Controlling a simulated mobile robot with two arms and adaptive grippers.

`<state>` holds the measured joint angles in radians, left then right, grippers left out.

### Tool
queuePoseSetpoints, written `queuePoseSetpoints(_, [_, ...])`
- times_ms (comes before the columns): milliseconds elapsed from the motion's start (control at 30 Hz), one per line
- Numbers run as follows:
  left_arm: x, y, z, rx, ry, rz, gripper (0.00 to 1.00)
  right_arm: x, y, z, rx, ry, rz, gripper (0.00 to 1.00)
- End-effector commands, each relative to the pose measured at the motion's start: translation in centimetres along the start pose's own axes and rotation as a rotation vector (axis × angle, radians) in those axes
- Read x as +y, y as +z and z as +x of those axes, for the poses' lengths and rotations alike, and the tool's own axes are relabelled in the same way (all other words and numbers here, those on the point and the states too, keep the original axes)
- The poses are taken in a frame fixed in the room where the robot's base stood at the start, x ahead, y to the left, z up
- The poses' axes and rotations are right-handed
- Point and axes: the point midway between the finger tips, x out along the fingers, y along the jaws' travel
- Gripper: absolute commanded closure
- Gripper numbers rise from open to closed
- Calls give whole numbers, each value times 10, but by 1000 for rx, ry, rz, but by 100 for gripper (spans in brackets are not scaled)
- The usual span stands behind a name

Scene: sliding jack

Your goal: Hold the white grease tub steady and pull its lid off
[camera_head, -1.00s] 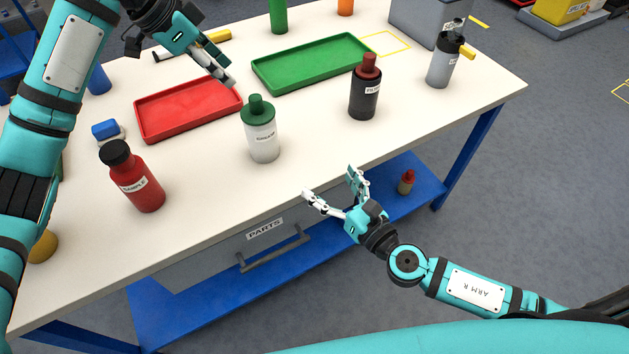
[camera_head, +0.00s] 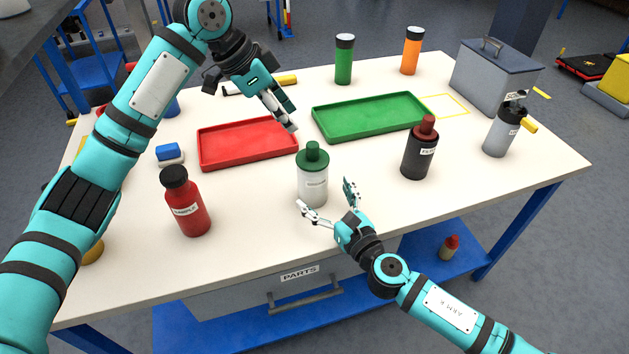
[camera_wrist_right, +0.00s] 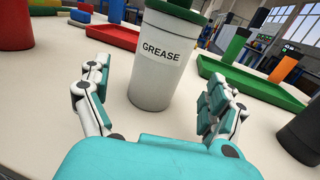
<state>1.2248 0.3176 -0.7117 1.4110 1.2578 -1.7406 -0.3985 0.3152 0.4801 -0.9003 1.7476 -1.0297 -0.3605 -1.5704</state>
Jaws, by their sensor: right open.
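The white grease tub (camera_head: 313,187) stands upright on the table, with its green lid (camera_head: 312,156) on top. The tub's GREASE label faces the right wrist camera (camera_wrist_right: 158,75), where the lid is partly cut off at the top edge. My right gripper (camera_head: 324,195) is open at the tub's near side. In the right wrist view its fingers (camera_wrist_right: 160,88) stand on either side of the tub with gaps, apparently not touching it. My left gripper (camera_head: 288,117) hangs above and behind the tub, over the red tray's right end, apart from the lid. Its finger opening is unclear.
A red bottle (camera_head: 187,205) stands left of the tub and a black bottle (camera_head: 419,153) right. Behind are a red tray (camera_head: 225,159) and a green tray (camera_head: 335,137). A grey bottle (camera_head: 500,135) and a grey box (camera_head: 493,80) stand at right. Table front is clear.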

Motion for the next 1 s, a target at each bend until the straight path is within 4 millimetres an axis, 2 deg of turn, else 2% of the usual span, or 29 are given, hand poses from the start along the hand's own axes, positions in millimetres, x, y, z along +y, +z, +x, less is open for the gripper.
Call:
queuePoseSetpoints(100, [0,0,0,0,0,0,62,0,1,23,-2,-1,0,7])
queuePoseSetpoints(300, [0,0,0,0,0,0,62,0,0,47,-1,-1,1,7])
queuePoseSetpoints(500, [0,0,0,0,0,0,62,0,0,56,0,0,1,7])
queuePoseSetpoints(733, [0,0,0,0,0,0,62,0,0,56,0,0,1,7])
queuePoseSetpoints(1000, [0,0,0,0,0,0,62,0,0,55,0,-1,1,42])
